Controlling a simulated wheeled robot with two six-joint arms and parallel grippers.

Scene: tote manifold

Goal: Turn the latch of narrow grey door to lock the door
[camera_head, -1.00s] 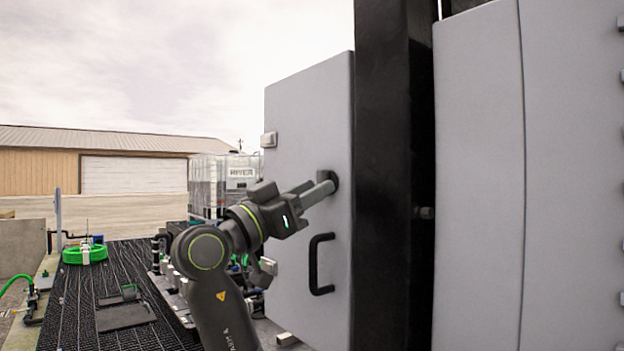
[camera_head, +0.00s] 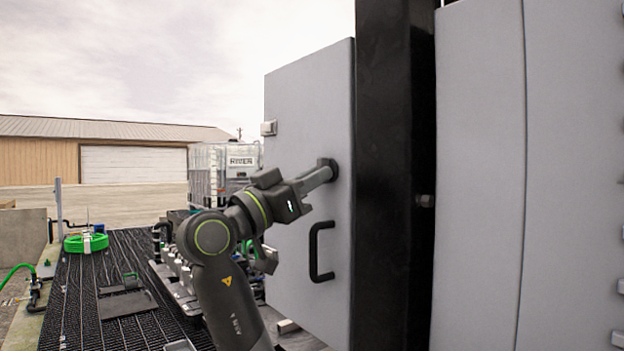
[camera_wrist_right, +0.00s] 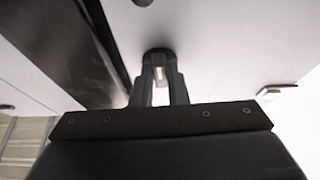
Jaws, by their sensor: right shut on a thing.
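The narrow grey door (camera_head: 300,110) stands beside a black post, with a hinge at its left edge and a black pull handle (camera_head: 314,252) low on its right side. The latch (camera_head: 329,166) is a dark round piece near the door's right edge, above the pull handle. My right gripper (camera_head: 318,178) reaches up to the latch from the left and covers most of it. My left gripper is not in view.
A black post (camera_head: 385,180) stands right of the door, with wide grey panels (camera_head: 480,170) beyond it. Behind my arm are pipes, a caged white tank (camera_head: 225,175) and a black grated floor (camera_head: 110,290) with a green hose coil (camera_head: 86,242).

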